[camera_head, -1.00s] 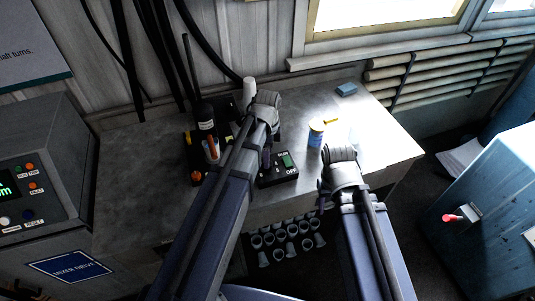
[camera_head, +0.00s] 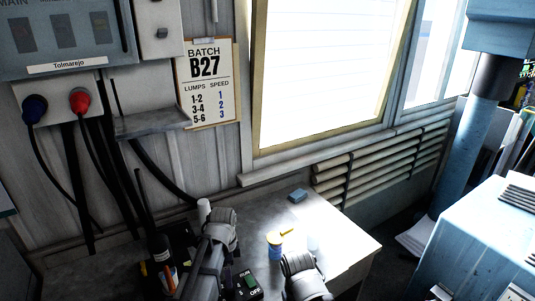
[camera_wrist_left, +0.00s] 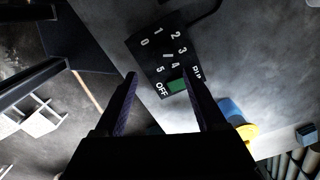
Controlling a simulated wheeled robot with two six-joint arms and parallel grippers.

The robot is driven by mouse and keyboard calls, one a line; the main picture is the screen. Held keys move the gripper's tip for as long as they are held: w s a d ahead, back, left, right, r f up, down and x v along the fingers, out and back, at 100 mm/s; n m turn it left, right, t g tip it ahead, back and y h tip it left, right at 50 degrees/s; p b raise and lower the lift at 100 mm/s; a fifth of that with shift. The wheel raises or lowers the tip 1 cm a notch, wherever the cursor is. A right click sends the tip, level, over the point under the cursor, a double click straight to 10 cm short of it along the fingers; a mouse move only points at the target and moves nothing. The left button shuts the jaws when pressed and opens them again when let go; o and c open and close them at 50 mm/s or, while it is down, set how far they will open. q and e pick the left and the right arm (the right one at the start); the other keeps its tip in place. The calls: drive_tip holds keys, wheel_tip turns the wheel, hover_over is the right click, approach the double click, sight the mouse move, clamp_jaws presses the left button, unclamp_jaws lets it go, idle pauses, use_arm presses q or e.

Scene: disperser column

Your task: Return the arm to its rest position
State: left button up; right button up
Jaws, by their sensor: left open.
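The box also shows in the head view (camera_head: 247,285), partly cut off. My right arm (camera_head: 303,277) shows at the bottom edge of the head view; its fingers are not visible.
A blue and yellow tub (camera_head: 275,243) and a blue sponge-like block (camera_head: 298,195) stand on the bench (camera_head: 335,240). A batch sheet (camera_head: 210,85) hangs on the wall. A pale blue machine (camera_head: 480,240) stands at right.

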use_arm(q)
drive_tip(key=s+d+f+n+y+b, duration=0.1)
drive_tip(key=s+d+f+n+b, duration=0.2)
drive_tip(key=s+d+n, duration=0.7)
drive_tip(key=s+n, duration=0.1)
drive_tip(key=s, duration=0.2)
drive_tip(key=shift+s+f+n+b, duration=0.3)
drive_tip(key=shift+s+f+n, duration=0.05)
drive_tip(key=shift+s+n, duration=0.05)
use_arm(e)
wheel_tip(320, 180, down, 4)
drive_tip(key=shift+r, duration=0.1)
use_arm(q)
drive_tip(key=shift+a, duration=0.1)
use_arm(e)
drive_tip(key=shift+a, duration=0.1)
